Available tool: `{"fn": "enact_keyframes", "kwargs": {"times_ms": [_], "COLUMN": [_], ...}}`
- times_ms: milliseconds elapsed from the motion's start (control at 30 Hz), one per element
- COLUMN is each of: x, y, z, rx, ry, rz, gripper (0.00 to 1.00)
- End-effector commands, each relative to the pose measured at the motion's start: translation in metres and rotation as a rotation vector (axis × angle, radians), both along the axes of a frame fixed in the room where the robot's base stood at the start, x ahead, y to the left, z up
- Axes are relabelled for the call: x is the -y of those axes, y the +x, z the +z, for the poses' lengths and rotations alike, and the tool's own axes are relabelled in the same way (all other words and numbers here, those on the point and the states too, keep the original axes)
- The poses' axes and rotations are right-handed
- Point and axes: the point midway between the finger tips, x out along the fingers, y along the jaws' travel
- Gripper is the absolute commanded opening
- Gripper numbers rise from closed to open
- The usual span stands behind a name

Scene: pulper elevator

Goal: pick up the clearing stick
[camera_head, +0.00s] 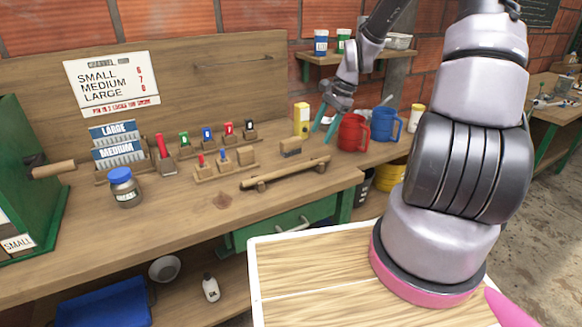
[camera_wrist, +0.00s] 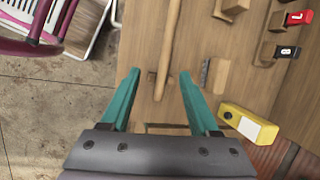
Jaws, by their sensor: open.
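The clearing stick (camera_head: 285,173) appears to be the long, light wooden rod lying across two small rests near the bench's front edge. In the wrist view the stick (camera_wrist: 171,45) runs from the top edge down to between my fingers. My gripper (camera_head: 327,125) hangs above the bench's right part, behind and right of the stick in the head view. Its teal fingers (camera_wrist: 160,92) are open and empty, one on each side of the stick's near end. The gap in height between fingers and stick is hard to judge.
A red mug (camera_head: 352,132) and a blue mug (camera_head: 385,124) stand right of my gripper. A yellow box (camera_wrist: 248,126) is close to my right finger in the wrist view. A brush-like block (camera_head: 290,148) lies behind the stick.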

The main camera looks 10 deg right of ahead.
Motion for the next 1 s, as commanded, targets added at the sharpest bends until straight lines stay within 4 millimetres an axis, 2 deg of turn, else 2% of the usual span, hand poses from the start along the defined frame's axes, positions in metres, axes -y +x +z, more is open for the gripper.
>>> {"fn": "enact_keyframes", "kwargs": {"times_ms": [33, 233, 500, 733, 1000], "x": [-0.002, -0.009, -0.026, -0.033, -0.05], "y": [0.003, 0.009, 0.011, 0.011, 0.013], "z": [-0.009, -0.026, -0.063, -0.08, -0.114], "rx": [-0.015, -0.039, -0.04, -0.04, -0.04], "ry": [0.029, 0.079, 0.08, 0.079, 0.079], "rz": [-0.025, -0.072, -0.071, -0.071, -0.071], "gripper": [0.62, 0.62, 0.62, 0.62, 0.62]}}
